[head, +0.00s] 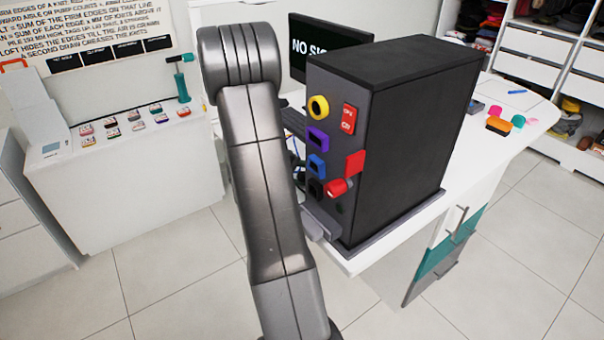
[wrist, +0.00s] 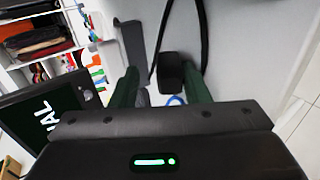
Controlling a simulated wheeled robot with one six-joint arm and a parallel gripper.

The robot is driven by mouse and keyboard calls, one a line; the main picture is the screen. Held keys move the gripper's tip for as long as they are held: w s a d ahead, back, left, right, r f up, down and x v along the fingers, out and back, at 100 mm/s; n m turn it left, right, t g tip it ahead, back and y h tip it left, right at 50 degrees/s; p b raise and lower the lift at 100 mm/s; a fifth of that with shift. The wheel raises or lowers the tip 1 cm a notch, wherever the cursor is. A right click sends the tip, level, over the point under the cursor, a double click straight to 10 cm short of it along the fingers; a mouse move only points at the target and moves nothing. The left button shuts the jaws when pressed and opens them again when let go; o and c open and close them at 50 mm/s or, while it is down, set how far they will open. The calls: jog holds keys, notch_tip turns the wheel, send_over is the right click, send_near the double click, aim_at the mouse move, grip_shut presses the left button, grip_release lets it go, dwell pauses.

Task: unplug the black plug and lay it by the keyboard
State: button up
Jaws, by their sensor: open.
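A black plug-like block (wrist: 170,72) with a black cable (wrist: 160,38) shows in the wrist view, over the white desk surface. My gripper (wrist: 162,78) is open, with one green finger on either side of the block. I cannot tell whether the fingers touch it. A dark grey strip (wrist: 132,42), probably the keyboard's edge, lies just left of it. In the head view the keyboard (head: 293,122) is mostly hidden by my arm and the black computer tower (head: 400,150). My gripper is hidden there. The tower's black socket (head: 316,188) sits below the blue one.
The tower's near face carries yellow, purple and blue ports and a red knob-like part (head: 340,187). A monitor (head: 330,47) stands behind it. Small coloured items (head: 498,122) lie on the desk at right. A side counter (head: 130,170) holds small coloured blocks. Part of the desk's right side is clear.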

jog(key=shift+s+f, duration=0.15)
jog(key=shift+f, duration=0.05)
jog(key=shift+o, duration=0.5)
jog(key=shift+a+r, duration=0.2)
jog(key=shift+r, duration=0.3)
notch_tip(320, 180, up, 6)
jog(key=s+a+p, duration=0.1)
jog(key=a+p, duration=0.1)
jog(key=shift+s+a+r+p, duration=0.2)
jog(key=shift+s+a+p, duration=0.05)
jog(key=shift+s+p, duration=0.15)
jog(key=shift+w+d+f+b, duration=0.2)
jog(key=shift+d+f+b, duration=0.05)
jog(key=shift+f, duration=0.35)
jog(key=shift+w+d+f+b, duration=0.15)
jog(key=shift+d+f+b, duration=0.15)
jog(key=shift+f, duration=0.3)
jog(key=shift+w+d+f+b, duration=0.2)
jog(key=shift+f+b, duration=0.05)
jog(key=shift+f, duration=0.35)
jog(key=shift+r, duration=0.15)
